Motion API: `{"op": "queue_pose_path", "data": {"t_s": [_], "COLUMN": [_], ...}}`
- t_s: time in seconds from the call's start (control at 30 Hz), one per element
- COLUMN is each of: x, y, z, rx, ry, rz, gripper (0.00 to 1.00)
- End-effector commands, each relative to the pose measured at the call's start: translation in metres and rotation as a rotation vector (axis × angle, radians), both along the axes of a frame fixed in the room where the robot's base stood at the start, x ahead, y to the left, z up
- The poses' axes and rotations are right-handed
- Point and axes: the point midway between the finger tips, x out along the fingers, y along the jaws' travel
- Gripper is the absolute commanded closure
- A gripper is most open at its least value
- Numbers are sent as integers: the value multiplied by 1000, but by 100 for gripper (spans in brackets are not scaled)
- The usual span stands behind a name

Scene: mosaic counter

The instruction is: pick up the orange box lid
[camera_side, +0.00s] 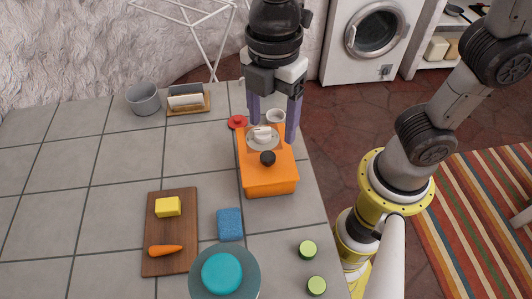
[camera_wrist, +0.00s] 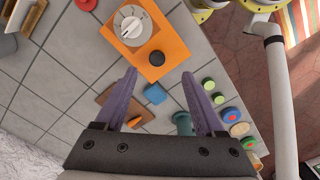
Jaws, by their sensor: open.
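The orange box (camera_side: 270,184) stands near the counter's right edge, its top surface orange with a round black knob (camera_side: 268,157). The top and the knob also show in the wrist view (camera_wrist: 157,58). A white and grey dial-like object (camera_side: 263,135) appears to rest on the top behind the knob; the wrist view shows its round face (camera_wrist: 131,25). My gripper (camera_side: 273,120) is open and empty, its purple fingers pointing down above the far end of the box. I cannot tell the exact height gap. The seam between lid and box is not clear.
A blue sponge (camera_side: 229,223), a wooden board (camera_side: 155,229) with a yellow block and carrot, a teal round object (camera_side: 222,273) and green pieces (camera_side: 307,249) lie nearer. The left counter is mostly clear.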

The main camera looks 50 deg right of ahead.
Motion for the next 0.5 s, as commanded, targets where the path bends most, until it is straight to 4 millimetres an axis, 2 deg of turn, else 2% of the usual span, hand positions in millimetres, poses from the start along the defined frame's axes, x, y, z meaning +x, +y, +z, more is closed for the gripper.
{"op": "queue_pose_path", "data": {"t_s": [0.1, 0.37, 0.5], "x": [0, 1, 3], "y": [0, 1, 4], "z": [-19, -37, -56], "rx": [-1, 0, -3], "ry": [2, 0, 3], "rz": [-1, -2, -1], "gripper": [29, 29, 29]}}
